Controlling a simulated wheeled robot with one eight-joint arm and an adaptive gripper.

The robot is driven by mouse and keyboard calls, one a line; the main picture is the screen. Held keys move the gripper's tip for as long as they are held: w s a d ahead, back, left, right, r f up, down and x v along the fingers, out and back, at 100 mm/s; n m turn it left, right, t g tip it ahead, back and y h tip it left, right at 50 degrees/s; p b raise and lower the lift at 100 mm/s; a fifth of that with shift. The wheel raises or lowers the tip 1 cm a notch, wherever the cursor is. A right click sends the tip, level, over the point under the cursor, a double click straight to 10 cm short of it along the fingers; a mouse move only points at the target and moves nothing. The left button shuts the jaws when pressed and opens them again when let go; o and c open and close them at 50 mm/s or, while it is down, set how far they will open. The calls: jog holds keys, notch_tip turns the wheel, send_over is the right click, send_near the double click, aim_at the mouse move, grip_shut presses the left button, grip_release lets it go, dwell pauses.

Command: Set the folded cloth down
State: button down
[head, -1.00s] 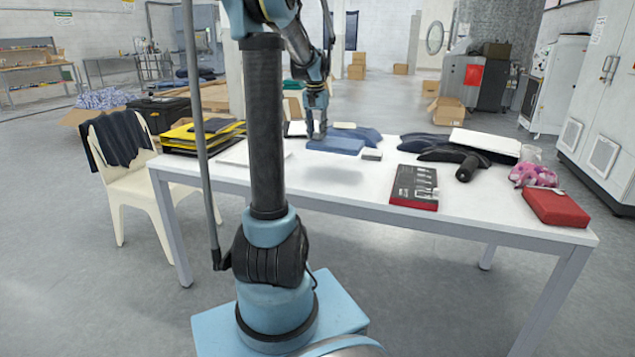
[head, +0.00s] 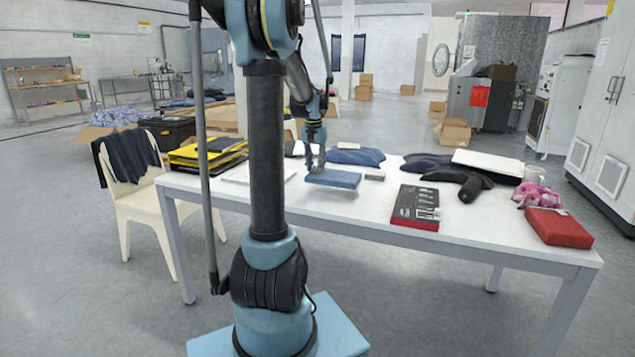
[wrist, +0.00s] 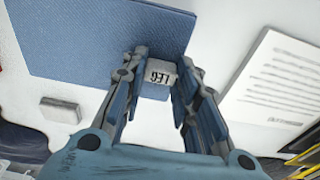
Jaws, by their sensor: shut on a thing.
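The folded cloth (head: 333,179) is a flat blue rectangle. My gripper (head: 314,166) is shut on a pale tab marked "LEG" at the cloth's edge, as the wrist view shows. In the wrist view the cloth (wrist: 85,45) spreads beyond the fingers, mostly to the left, and the gripper (wrist: 160,72) has a finger on each side of the tab. The cloth hangs nearly level, low over the white table (head: 330,208), with a shadow below it. I cannot tell whether any edge touches the table.
A printed sheet (wrist: 275,80) lies to the right in the wrist view. A black and red box (head: 416,207), dark garments (head: 465,181) and a red case (head: 558,227) are to the right. The table's front middle is clear.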

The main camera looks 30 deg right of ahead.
aim_at(315, 172)
jog(key=shift+f, duration=2.65)
jog(key=c, duration=1.2)
grip_release()
jog(key=shift+c, duration=0.2)
